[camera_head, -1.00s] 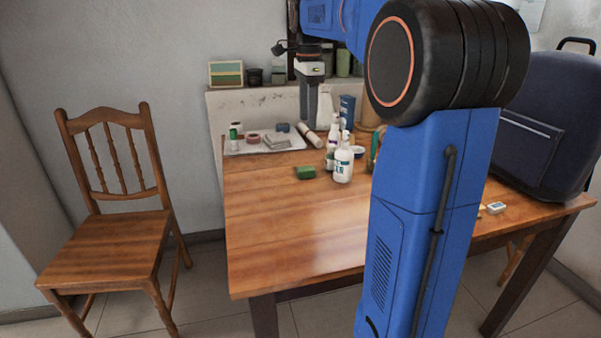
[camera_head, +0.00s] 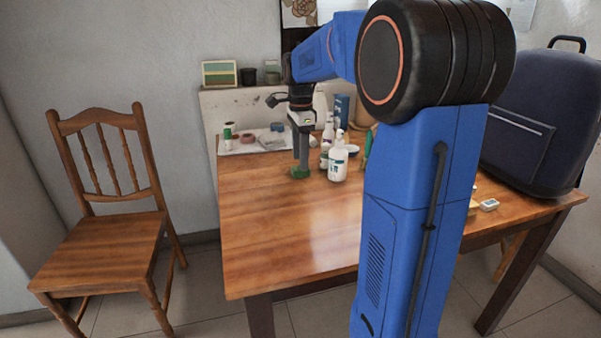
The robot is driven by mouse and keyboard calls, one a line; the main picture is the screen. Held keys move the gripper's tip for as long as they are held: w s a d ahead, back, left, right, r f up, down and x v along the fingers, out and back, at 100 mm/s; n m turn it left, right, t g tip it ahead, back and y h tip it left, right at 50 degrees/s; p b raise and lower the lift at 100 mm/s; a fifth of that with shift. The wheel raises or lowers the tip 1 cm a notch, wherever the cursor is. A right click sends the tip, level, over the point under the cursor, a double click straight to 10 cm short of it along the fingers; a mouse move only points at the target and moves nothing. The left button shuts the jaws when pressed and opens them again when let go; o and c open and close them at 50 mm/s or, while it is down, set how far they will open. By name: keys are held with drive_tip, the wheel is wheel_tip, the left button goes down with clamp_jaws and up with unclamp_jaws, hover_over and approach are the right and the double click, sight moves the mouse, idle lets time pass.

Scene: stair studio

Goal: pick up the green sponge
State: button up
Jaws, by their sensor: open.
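The green sponge (camera_head: 298,173) lies on the wooden table (camera_head: 260,220), left of the white bottles. My gripper (camera_head: 300,170) points straight down at the sponge, with its fingers at or around it. The fingers partly cover the sponge. The gripper is open; whether the fingers touch the sponge cannot be seen.
A white tray (camera_head: 238,147) with small items lies behind left. The table's front left is clear.

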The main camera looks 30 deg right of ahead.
drive_tip(key=shift+a+f, duration=0.15)
drive_tip(key=shift+f, duration=1.5)
drive_tip(key=c, duration=1.2)
wheel_tip(320, 180, up, 10)
drive_tip(key=o, duration=0.5)
drive_tip(key=c, duration=0.4)
drive_tip(key=shift+o, duration=0.2)
